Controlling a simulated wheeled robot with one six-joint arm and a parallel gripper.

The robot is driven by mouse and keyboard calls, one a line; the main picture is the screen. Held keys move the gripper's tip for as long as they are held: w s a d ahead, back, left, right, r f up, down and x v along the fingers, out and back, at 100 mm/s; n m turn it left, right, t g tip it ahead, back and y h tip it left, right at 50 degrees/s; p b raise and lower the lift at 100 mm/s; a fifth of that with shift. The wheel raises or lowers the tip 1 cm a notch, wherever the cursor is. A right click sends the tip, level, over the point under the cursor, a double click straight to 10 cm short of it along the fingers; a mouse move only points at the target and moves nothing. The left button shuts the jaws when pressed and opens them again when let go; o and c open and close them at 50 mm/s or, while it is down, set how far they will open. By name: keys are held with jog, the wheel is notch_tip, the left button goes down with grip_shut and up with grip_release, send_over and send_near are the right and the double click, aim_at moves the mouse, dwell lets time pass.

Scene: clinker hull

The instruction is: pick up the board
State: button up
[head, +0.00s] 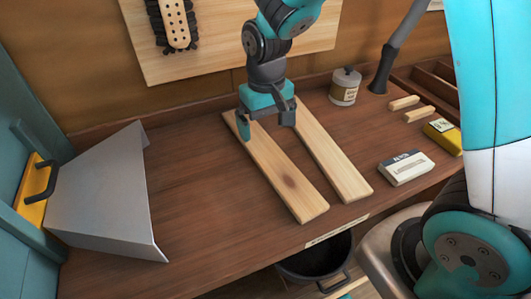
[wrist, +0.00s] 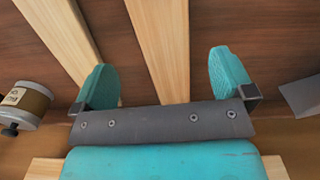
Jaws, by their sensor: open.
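Two pale wooden boards lie side by side on the brown bench, running from the back toward the front edge. My gripper (head: 266,126) is open and empty, pointing down over the far end of the left board. In the wrist view the left board (wrist: 160,45) runs between the open fingers of my gripper (wrist: 163,62), apart from both. The right board (wrist: 60,35) passes beside and partly behind the left-hand finger there. The height of my fingers above the boards is hard to tell.
A bent grey metal sheet (head: 105,195) stands at the left. A lidded jar (head: 345,88) is behind the boards. A white box (head: 405,168), a yellow box (head: 442,137) and small wood sticks (head: 404,103) lie at the right.

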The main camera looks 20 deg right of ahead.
aim_at(266, 151)
jog(key=shift+s+a+f, duration=0.1)
jog(key=shift+f, duration=1.65)
jog(key=shift+s+a+f, duration=0.1)
jog(key=shift+f, duration=1.65)
jog(key=c, duration=1.1)
